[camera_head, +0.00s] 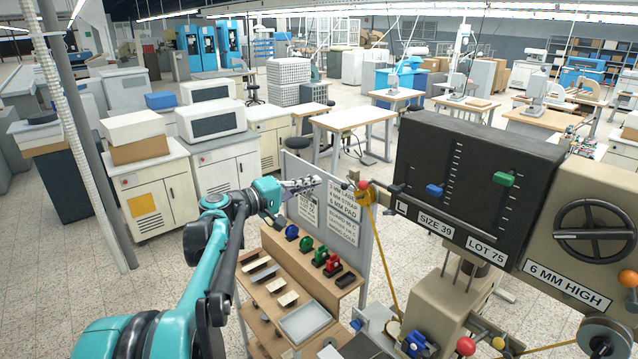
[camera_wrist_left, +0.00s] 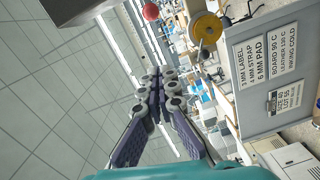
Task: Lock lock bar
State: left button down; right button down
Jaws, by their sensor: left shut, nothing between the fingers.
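The black slider panel (camera_head: 475,185) stands at the right in the head view, with a blue slider (camera_head: 434,190) and a green slider (camera_head: 504,179). A red ball knob (camera_head: 363,185) sits just off the panel's left end; a red ball (camera_wrist_left: 150,12) also shows at the top of the wrist view. I cannot tell for certain which part is the lock bar. My left gripper (camera_head: 317,182) is shut and empty, its tips left of the red knob and apart from it. My right gripper is out of view.
A grey sign board (camera_head: 355,240) stands behind and below my left gripper. A wooden rack (camera_head: 300,290) with colored stamps and a grey tray (camera_head: 305,322) is below. A handwheel (camera_head: 594,233) and several ball knobs are at the right. Cabinets stand at the left.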

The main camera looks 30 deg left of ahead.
aim_at(366, 186)
pick_arm(q)
jog(key=p+x, duration=0.2)
jog(key=x, duration=0.6)
jog(key=s+d, duration=0.2)
jog(key=d, duration=0.5)
jog(key=shift+d+f, duration=0.4)
jog(key=shift+a, duration=0.1)
jog(key=shift+w+r, duration=0.1)
